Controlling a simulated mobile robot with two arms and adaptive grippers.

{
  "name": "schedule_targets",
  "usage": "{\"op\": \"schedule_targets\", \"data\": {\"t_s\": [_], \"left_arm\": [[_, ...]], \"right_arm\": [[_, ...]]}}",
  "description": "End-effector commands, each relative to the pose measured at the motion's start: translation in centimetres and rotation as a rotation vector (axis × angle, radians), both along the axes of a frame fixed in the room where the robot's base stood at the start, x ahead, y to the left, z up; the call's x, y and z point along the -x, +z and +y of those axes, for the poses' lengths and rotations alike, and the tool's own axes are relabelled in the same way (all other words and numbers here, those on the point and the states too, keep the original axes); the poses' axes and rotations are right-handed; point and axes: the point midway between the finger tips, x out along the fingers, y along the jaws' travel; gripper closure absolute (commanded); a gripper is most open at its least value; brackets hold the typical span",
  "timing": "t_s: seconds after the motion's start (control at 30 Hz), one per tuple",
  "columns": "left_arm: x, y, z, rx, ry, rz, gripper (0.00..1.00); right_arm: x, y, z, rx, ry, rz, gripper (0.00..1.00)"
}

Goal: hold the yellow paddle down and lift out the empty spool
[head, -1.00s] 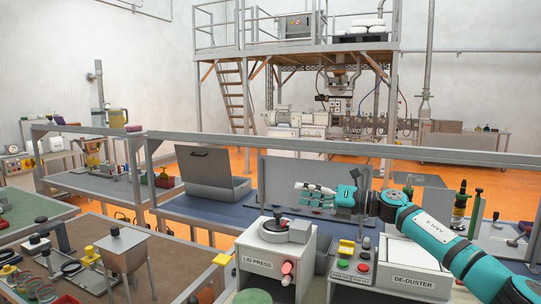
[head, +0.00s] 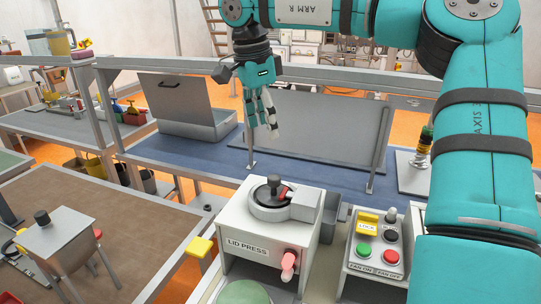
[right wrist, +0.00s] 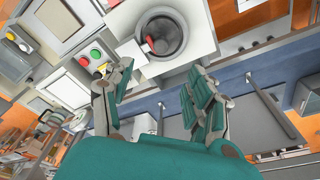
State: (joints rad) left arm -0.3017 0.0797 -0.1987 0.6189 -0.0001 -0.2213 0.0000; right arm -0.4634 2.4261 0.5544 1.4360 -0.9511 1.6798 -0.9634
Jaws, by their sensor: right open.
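A yellow paddle (head: 201,248) sticks out at the left side of the lid press (head: 262,252). A second yellow piece, marked LOCK (head: 367,224), sits on the button box to the right; I cannot tell which one the task means. I cannot make out an empty spool with certainty. My right gripper (head: 262,124) points down above the blue bench behind the lid press, apart from both yellow pieces. In the right wrist view its fingers (right wrist: 163,88) are spread with nothing between them, and the round top of the press (right wrist: 161,36) shows beyond. My left gripper is out of view.
The button box (head: 375,258) stands right of the press. A grey upright panel (head: 310,130) and an open-lidded grey case (head: 195,118) stand on the blue bench. A grey rail runs behind them. A hopper (head: 57,245) stands on the brown bench at left.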

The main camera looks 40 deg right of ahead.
Motion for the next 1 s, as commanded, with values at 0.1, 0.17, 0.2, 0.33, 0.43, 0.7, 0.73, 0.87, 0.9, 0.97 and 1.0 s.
{"op": "schedule_targets", "data": {"t_s": [0.1,0.17,0.2,0.33,0.43,0.7,0.73,0.87,0.9,0.97,1.0], "left_arm": [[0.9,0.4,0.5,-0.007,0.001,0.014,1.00],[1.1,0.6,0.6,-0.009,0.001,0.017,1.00],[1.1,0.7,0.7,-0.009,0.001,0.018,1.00],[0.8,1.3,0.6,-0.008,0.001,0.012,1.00],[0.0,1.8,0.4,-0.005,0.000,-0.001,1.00],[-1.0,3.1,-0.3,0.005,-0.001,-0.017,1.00],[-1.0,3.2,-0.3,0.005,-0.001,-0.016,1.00],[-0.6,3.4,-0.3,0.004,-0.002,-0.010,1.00],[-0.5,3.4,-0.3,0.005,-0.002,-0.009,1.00],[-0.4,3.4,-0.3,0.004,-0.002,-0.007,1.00],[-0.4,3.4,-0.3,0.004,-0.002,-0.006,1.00]], "right_arm": [[0.2,-2.3,-0.4,-0.003,-0.001,0.005,0.43],[0.3,-3.5,-0.5,-0.005,0.000,0.006,0.43],[0.3,-4.3,-0.6,-0.004,0.000,0.004,0.43],[0.4,-6.8,-1.0,-0.007,0.000,0.004,0.43],[0.5,-8.8,-1.3,-0.005,-0.001,0.004,0.43],[0.7,-13.3,-1.9,-0.004,-0.003,0.004,0.43],[0.7,-13.6,-2.0,-0.004,-0.002,0.002,0.43],[0.7,-14.7,-2.2,-0.004,-0.003,0.000,0.43],[0.7,-14.9,-2.2,-0.004,-0.003,-0.001,0.43],[0.7,-15.1,-2.2,-0.004,-0.002,-0.001,0.43],[0.7,-15.1,-2.2,-0.004,-0.002,-0.001,0.43]]}}
